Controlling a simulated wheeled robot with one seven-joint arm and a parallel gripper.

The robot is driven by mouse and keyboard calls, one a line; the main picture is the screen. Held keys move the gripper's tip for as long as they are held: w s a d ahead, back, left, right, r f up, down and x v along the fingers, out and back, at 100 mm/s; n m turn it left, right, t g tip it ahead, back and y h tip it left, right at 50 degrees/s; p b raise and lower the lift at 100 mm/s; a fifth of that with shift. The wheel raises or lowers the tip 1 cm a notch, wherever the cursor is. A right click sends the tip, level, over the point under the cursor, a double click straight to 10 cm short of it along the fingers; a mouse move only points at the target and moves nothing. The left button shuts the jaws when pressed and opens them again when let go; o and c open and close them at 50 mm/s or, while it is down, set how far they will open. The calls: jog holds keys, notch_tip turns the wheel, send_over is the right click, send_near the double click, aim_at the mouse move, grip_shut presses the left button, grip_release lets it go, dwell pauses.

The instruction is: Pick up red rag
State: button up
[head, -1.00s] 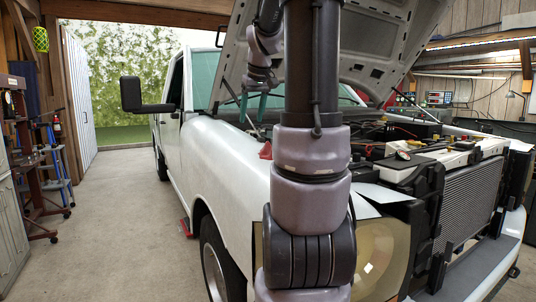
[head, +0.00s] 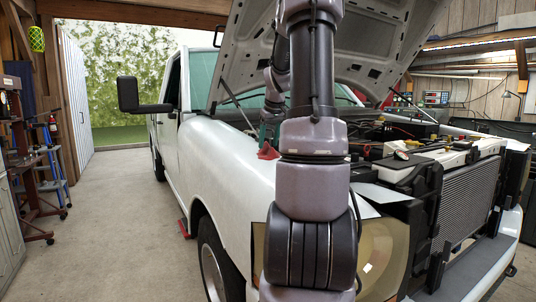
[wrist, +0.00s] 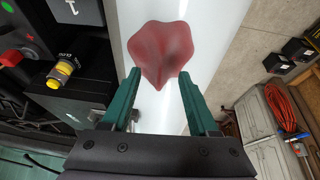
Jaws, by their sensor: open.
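The red rag (wrist: 160,52) lies crumpled on the truck's white fender (wrist: 150,110) in the wrist view. It also shows in the head view as a small red peak (head: 268,152) on the fender, left of my arm. My gripper (wrist: 160,75) is open, with its green fingers on either side of the rag's near end. The rag's larger part reaches beyond the fingertips. In the head view the gripper (head: 269,133) is just above the rag, partly hidden by my arm. I cannot tell whether the fingers touch the rag.
The white pickup (head: 225,150) stands with its hood (head: 370,50) raised above my arm. The engine bay (head: 400,140) is open to the right. Clear concrete floor (head: 115,200) lies left of the truck. A hose coil (wrist: 282,108) shows at right in the wrist view.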

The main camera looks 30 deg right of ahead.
jog(key=shift+x, duration=0.8)
jog(key=shift+f, duration=0.2)
grip_shut()
